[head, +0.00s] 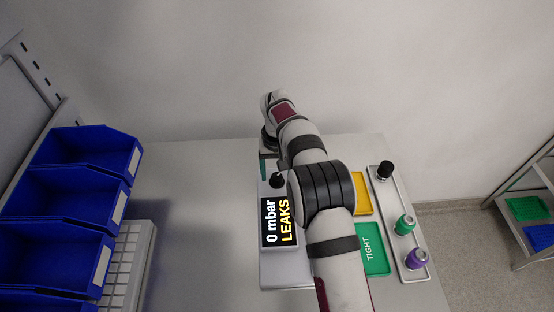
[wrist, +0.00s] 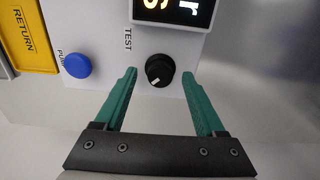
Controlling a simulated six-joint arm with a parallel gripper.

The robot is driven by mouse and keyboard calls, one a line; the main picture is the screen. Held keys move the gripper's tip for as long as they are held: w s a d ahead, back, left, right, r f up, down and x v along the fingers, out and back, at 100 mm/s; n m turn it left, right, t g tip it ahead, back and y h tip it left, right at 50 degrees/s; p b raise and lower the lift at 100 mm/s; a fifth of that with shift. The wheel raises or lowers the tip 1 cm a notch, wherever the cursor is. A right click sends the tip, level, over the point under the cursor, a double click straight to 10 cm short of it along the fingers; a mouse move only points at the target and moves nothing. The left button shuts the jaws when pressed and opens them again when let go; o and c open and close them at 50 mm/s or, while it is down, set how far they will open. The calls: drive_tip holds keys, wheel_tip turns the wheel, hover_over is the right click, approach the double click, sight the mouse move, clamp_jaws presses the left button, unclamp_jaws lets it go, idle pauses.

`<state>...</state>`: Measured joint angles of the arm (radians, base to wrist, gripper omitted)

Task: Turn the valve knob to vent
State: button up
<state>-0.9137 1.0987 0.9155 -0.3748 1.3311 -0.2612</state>
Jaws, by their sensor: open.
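The valve knob (wrist: 159,70) is round and black, on the pale panel face in the wrist view. Its white mark points down and slightly left in that picture. The word TEST is printed to its left; no vent label is visible. My gripper (wrist: 160,75) is open, with one teal finger on each side of the knob and visible gaps between. Whether the fingertips are level with the knob's height I cannot tell. In the head view the gripper (head: 263,167) is mostly hidden behind my arm. The display (head: 280,222) reads 0 mbar LEAKS.
A blue push button (wrist: 77,64) sits left of the knob, near a yellow RETURN tray (wrist: 24,35). A green TIGHT tray (head: 375,262) and a grey rack (head: 414,270) with black, green and purple parts stand right. Blue bins (head: 75,210) stand left.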

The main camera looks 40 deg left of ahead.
sight(278, 176)
wheel_tip(278, 176, up, 15)
drive_tip(key=shift+d, duration=0.1)
idle(0.3)
drive_tip(key=d+r+m, duration=0.3)
drive_tip(key=d+r, duration=0.2)
drive_tip(key=d, duration=0.7)
drive_tip(key=d+r+m, duration=0.4)
drive_tip(key=d, duration=0.8)
drive_tip(key=s+d+f+m+y, duration=0.1)
drive_tip(key=s+d+f+m, duration=0.2)
drive_tip(key=s+d, duration=0.5)
drive_tip(key=s+d+f+m, duration=0.4)
drive_tip(key=s+d, duration=0.3)
drive_tip(key=s, duration=0.5)
drive_tip(key=shift+s+d+f+m+y, duration=0.2)
drive_tip(key=shift+s+d+m+y, duration=0.1)
drive_tip(key=shift+d+m+y, duration=0.1)
